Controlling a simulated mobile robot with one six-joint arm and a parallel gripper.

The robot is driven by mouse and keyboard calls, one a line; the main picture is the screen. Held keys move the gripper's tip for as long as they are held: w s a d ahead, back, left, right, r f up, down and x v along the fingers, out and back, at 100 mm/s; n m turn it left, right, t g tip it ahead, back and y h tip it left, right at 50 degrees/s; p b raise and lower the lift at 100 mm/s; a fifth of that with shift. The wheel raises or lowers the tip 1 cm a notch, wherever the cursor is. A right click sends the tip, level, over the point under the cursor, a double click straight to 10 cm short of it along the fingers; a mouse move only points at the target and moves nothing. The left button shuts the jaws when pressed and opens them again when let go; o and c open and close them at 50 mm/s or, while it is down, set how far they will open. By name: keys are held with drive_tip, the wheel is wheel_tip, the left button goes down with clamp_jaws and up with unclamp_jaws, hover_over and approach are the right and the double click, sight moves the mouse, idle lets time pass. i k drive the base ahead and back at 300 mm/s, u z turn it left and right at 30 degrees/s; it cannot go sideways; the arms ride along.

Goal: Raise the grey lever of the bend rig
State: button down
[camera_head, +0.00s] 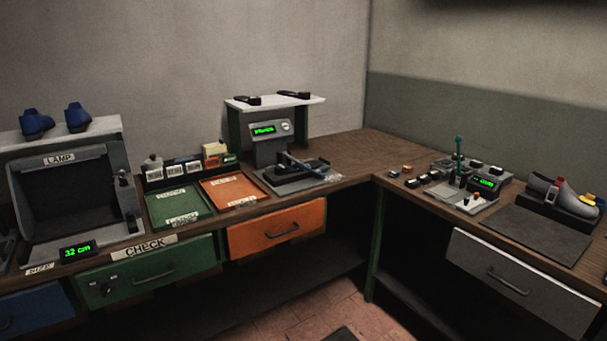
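My gripper is not in view. I see no plainly grey lever, and no label reading bend rig is legible. A grey device (270,150) with a green display stands at the back of the left bench. On the right bench, a low grey device (470,196) has a small green display and small knobs. I cannot tell for certain which device is the bend rig.
A green tray (178,221) and an orange tray (236,190) lie on the left bench beside the lamp box (70,190). Grey shoe forms (548,189) stand at the right beyond a dark mat (530,236). The wooden corner (360,150) between the benches is mostly clear.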

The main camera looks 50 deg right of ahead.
sight(297, 162)
drive_tip(key=i, duration=0.85)
drive_tip(key=u, duration=0.05)
